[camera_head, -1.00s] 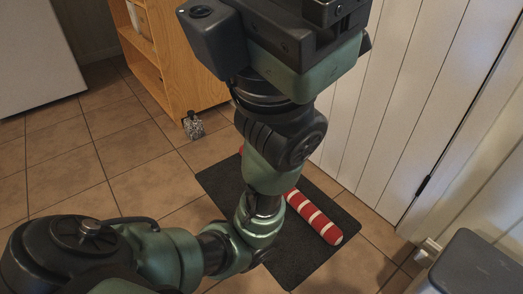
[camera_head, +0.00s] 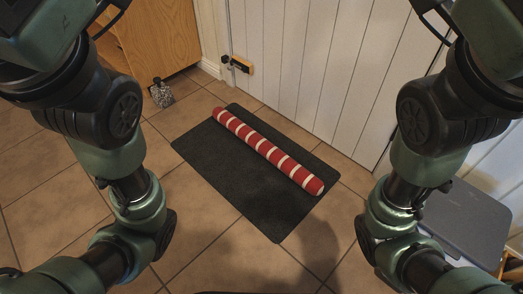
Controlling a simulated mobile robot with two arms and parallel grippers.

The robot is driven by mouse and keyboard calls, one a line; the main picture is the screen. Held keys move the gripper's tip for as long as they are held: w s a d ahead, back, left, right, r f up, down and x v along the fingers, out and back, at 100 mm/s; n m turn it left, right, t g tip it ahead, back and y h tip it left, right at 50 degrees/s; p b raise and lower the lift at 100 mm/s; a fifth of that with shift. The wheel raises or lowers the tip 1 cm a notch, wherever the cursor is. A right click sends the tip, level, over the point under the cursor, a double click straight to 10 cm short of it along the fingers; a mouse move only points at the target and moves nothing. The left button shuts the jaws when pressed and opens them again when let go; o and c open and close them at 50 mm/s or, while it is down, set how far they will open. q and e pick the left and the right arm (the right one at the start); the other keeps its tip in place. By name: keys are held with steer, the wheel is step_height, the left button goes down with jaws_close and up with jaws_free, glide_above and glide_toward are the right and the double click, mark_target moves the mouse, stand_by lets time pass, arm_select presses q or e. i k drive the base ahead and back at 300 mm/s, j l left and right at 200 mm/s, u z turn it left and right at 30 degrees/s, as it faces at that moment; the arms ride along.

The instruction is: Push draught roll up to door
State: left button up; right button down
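The draught roll (camera_head: 266,148) is a long red tube with white stripes. It lies on the dark floor mat (camera_head: 228,185), along the mat's side nearest the door. The white panelled door (camera_head: 318,75) stands behind it, with a strip of mat and tiled floor between roll and door. The roll runs roughly parallel to the door's foot. My two arms show at the left and right edges of the head view. Neither gripper is in the frame, and neither arm touches the roll.
A wooden cabinet (camera_head: 155,38) stands at the back left, with a small speckled object (camera_head: 161,93) on the tiles by it. A latch with a wooden piece (camera_head: 238,64) is on the door's left side. A grey-lidded bin (camera_head: 467,222) stands at the right. Tiles left of the mat are clear.

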mark_target(305, 179)
steer(key=i+j+z, duration=0.75)
steer(key=i+j, duration=0.1)
